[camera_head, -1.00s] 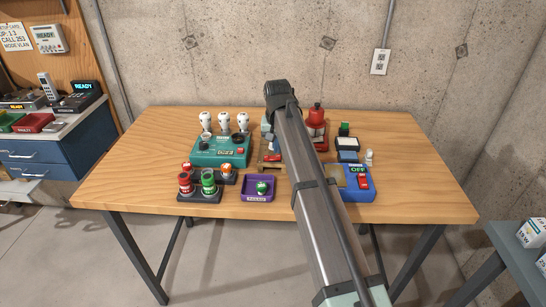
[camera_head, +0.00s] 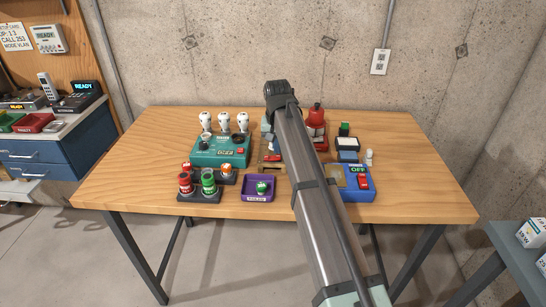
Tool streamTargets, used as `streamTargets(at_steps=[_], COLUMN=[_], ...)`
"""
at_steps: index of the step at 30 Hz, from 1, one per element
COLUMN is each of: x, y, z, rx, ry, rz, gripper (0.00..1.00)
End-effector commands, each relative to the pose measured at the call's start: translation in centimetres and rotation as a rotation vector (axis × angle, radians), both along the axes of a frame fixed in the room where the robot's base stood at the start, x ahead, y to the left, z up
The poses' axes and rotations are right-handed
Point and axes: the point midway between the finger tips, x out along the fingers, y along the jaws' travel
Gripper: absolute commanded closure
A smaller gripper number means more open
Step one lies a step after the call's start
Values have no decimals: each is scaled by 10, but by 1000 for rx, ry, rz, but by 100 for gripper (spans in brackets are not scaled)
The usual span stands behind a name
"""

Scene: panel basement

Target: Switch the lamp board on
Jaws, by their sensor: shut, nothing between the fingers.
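A teal board (camera_head: 220,152) with a dark knob, a small display and a red button stands left of centre on the table. Three white bulb-shaped pieces (camera_head: 224,122) stand in a row along its back. A blue box (camera_head: 358,194) stands right of my arm. Its small display reads OFF in green (camera_head: 358,169), and a red switch (camera_head: 364,181) sits below it. My arm crosses the middle of the picture and hides part of the table and the blue box's left side. My gripper's fingers cannot be made out; the arm hides that area.
A purple tray (camera_head: 258,197) holds a green-and-white piece. Red and green cans (camera_head: 208,182) stand on a dark holder at the front left. A red device (camera_head: 317,118) stands behind my arm.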

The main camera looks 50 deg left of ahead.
Motion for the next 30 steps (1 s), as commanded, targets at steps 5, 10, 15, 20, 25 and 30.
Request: streamTargets(at_steps=[5,10,15,20,25,30], x=[0,0,0,0,0,0], y=[0,0,0,0,0,0], z=[-2,-4,-6,-8,-10,-12], rx=[0,0,0,0,0,0], ry=[0,0,0,0,0,0], rz=[0,0,0,0,0,0], gripper=[100,100,100,100,100,100])
